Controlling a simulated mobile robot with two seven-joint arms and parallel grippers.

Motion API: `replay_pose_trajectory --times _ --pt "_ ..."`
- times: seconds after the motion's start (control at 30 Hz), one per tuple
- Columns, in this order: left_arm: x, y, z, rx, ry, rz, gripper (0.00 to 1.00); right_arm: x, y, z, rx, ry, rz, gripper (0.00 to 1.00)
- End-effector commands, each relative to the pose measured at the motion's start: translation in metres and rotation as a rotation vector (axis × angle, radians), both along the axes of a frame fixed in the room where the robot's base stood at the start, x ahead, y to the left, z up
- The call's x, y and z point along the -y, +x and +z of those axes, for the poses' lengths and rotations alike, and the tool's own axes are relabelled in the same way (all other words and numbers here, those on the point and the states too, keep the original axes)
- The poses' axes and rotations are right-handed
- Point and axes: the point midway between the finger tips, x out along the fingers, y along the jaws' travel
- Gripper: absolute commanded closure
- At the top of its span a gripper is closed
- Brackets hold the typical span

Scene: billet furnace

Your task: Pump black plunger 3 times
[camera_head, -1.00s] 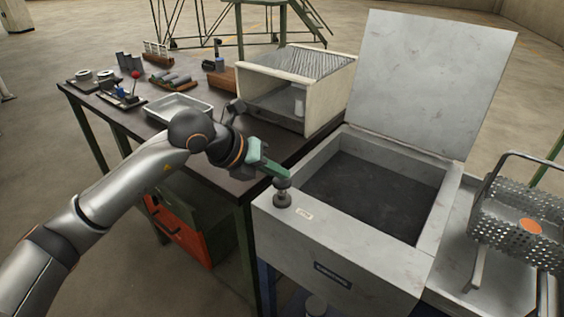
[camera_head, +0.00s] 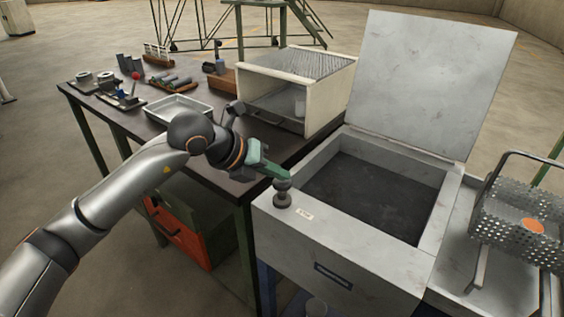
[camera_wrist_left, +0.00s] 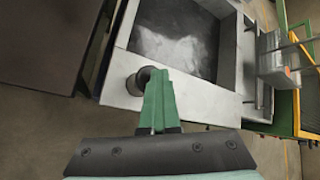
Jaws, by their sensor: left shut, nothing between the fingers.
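The black plunger (camera_head: 282,195) stands upright on the left front corner of the grey tank's rim (camera_head: 335,225). My left gripper (camera_head: 284,176) is shut and empty, with its green fingertips at the top of the plunger; I cannot tell whether they press on it. In the left wrist view the plunger (camera_wrist_left: 137,84) shows as a dark round knob just beyond and left of the closed green fingers (camera_wrist_left: 154,75), which hide part of it. My right gripper is not in view.
The tank's lid (camera_head: 435,85) stands open behind its dark basin. A perforated basket (camera_head: 515,220) sits at the right. A dark workbench (camera_head: 130,120) at the left carries a metal tray (camera_head: 178,107), small tools and an open-fronted white box (camera_head: 295,90).

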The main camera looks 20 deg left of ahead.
Motion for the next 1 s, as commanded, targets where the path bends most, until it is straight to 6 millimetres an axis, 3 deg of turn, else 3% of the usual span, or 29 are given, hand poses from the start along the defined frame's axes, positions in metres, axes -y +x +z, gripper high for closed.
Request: replay_pose_trajectory --times 0.03,0.47,1.0 --pt "-0.001 -0.002 -0.01 -0.025 0.011 0.0 1.0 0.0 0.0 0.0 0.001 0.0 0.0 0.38" --pt "-0.001 -0.002 -0.003 -0.024 0.01 0.001 1.0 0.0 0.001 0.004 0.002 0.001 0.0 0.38" --pt "-0.001 -0.001 0.054 -0.014 0.008 0.002 1.0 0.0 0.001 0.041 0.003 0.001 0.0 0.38"
